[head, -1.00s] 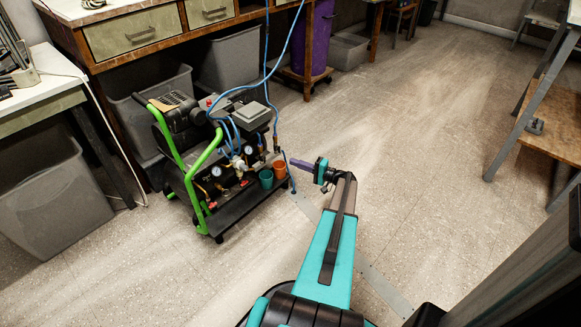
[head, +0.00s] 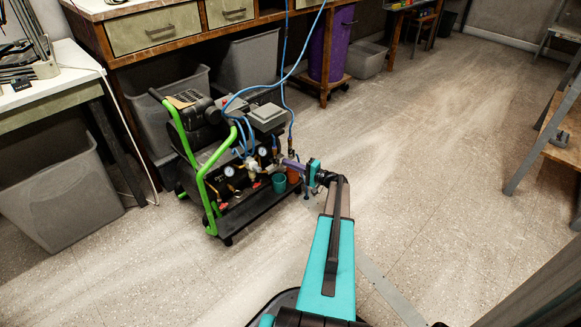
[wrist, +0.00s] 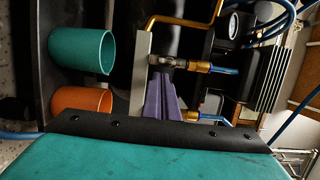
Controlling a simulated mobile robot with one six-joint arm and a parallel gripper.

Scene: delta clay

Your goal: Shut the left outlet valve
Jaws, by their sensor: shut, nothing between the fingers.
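The outlet valves sit on the front of a green-framed compressor (head: 206,150). My gripper (head: 285,162) is at the compressor's right end, apart from that handle. In the wrist view, its purple fingers (wrist: 163,97) are together and empty, close to a grey plate (wrist: 140,75) and brass fittings (wrist: 193,65) with blue hoses.
A teal cup (head: 279,183) and an orange cup (head: 293,175) stand on the compressor's front shelf, near my gripper. Blue hoses (head: 285,75) rise from the compressor. Grey bins (head: 62,200) and a bench stand behind and left.

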